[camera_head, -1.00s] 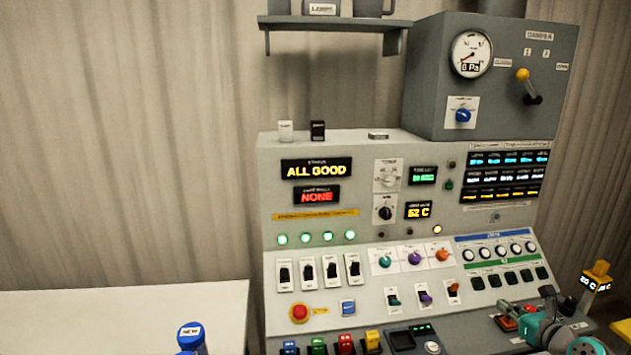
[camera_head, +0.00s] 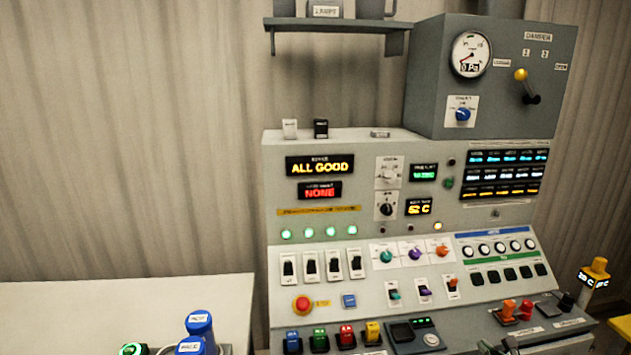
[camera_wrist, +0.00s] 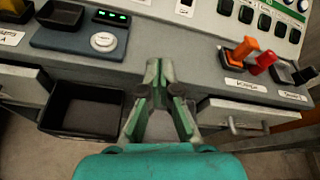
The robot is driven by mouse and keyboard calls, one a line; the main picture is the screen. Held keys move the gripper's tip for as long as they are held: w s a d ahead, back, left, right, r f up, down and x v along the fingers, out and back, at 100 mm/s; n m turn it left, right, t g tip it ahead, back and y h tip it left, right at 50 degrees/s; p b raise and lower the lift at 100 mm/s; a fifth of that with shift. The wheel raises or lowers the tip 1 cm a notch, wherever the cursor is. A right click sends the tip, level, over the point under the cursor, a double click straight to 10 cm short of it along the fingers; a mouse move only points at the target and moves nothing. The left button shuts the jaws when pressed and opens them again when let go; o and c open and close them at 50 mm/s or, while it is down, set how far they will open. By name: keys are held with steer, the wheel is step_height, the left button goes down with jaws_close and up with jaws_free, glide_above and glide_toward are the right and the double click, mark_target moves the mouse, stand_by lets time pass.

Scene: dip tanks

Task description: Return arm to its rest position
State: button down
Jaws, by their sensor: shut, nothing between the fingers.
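My gripper (camera_wrist: 158,85) shows in the wrist view, green and dark, with its fingers together and nothing between them. It is in front of the control panel's lower edge, above the drawers. In the head view my arm is mostly out of frame. The grey control panel (camera_head: 370,235) stands in the middle, its screens reading ALL GOOD and NONE.
An open black drawer (camera_wrist: 88,108) is left of my gripper; a drawer with a handle (camera_wrist: 245,115) is right. Orange (camera_wrist: 245,48) and red (camera_wrist: 264,62) levers stand on the ledge.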

steer(key=s+a+f+n+h, duration=0.1)
steer(key=s+a+f+n, duration=0.6)
steer(key=s+a, duration=0.4)
steer(key=s+a+f+n+h, duration=0.1)
steer(key=s+a+f+n, duration=0.5)
steer(key=s+a, duration=0.5)
steer(key=s+a+r+n, duration=0.2)
steer(key=s+r+n, duration=0.2)
steer(key=s, duration=0.5)
steer(key=s+a+r+n+y, duration=0.1)
steer(key=s+a+r+n, duration=0.1)
steer(key=s+r+n, duration=0.3)
steer(key=s+a+r+n+y, duration=0.1)
steer(key=s+r+n, duration=0.4)
steer(key=s+n, duration=0.5)
steer(key=s+a, duration=0.1)
steer(key=s, duration=0.2)
steer(key=shift+s+a+r+t, duration=0.15)
steer(key=shift+s+a+t, duration=0.15)
steer(key=shift+s+a, duration=0.1)
